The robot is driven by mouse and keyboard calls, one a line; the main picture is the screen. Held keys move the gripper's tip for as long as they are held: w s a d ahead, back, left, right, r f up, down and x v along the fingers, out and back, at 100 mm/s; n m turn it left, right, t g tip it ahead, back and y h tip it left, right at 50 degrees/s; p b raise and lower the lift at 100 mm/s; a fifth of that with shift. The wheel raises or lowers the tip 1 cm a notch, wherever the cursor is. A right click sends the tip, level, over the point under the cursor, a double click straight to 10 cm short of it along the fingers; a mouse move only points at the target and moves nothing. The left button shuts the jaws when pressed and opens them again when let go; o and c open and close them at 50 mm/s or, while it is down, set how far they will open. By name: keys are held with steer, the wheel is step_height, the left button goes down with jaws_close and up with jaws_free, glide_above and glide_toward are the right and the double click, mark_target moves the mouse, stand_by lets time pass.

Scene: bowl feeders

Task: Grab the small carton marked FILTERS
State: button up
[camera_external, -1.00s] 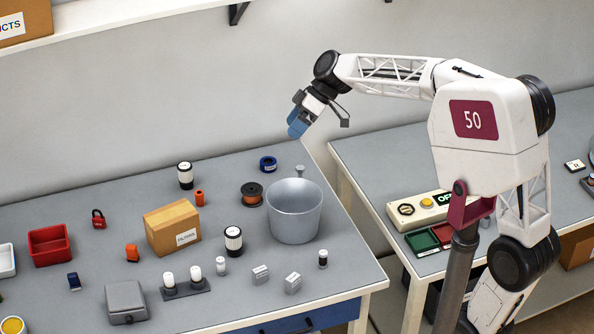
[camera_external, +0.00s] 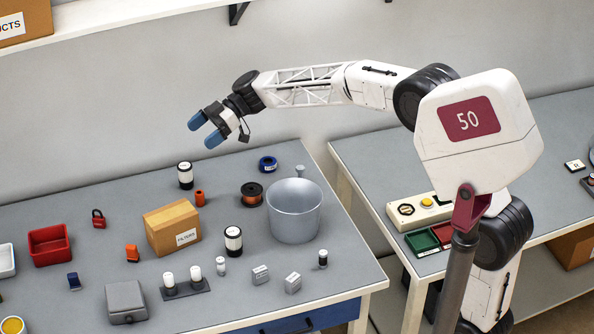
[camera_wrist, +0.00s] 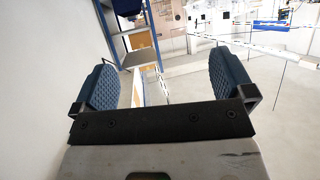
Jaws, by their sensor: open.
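The small carton marked FILTERS (camera_external: 172,225) is a brown cardboard box with a white label on its front face. It stands on the left grey workbench, left of the grey bucket. My gripper (camera_external: 204,130) has blue fingertips and is in the air above the back of the bench, higher than the carton and slightly to its right. The fingers are apart with nothing between them. In the wrist view my gripper (camera_wrist: 168,88) shows two blue ribbed pads wide apart. The carton cannot be made out in the wrist view.
A red bin (camera_external: 50,245) is at left.

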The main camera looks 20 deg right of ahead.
steer(key=a+f, duration=0.1)
steer(key=a, duration=0.1)
glide_toward(184, 212)
steer(key=f, duration=0.1)
steer(key=w+a+f, duration=0.1)
steer(key=shift+a+f, duration=0.3)
steer(key=shift+a, duration=0.1)
steer(key=shift+x, duration=1.2)
steer(key=shift+a, duration=0.1)
steer(key=shift+x, duration=2.5)
steer(key=shift+c, duration=0.3)
